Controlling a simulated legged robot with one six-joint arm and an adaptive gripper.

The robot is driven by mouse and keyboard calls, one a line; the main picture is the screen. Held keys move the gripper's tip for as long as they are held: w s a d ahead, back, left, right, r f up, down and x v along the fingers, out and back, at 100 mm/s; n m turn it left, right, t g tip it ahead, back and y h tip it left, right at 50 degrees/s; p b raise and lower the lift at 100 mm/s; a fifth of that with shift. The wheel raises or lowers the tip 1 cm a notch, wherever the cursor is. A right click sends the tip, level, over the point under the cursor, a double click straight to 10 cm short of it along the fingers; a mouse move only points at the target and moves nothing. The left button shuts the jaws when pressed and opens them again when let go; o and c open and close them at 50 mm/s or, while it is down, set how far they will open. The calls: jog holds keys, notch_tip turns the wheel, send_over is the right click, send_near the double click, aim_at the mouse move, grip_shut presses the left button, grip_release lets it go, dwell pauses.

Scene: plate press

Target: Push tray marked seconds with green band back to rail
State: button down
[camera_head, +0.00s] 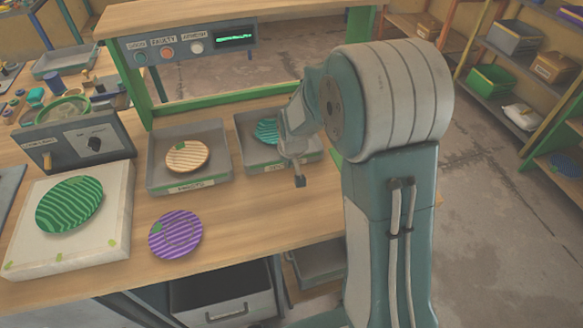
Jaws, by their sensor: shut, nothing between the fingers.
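Two shallow grey trays stand side by side on the wooden bench. The left tray (153,182) holds a tan striped plate (187,156) and has a pale front label too blurred to read. The right tray (243,120) holds a teal striped plate (267,130), and its front label is small and partly hidden. I cannot tell by reading which tray is marked seconds. My gripper (300,181) points down, shut and empty, just in front of the right tray, and my arm covers part of that tray. The green rail (215,101) runs along the back, behind both trays.
A purple striped plate (175,234) lies on the bench in front of the left tray. A button panel (188,48) hangs above the rail.

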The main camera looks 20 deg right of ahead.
jog(key=shift+a, duration=0.1)
jog(key=w, duration=1.2)
jog(key=shift+w, duration=0.15)
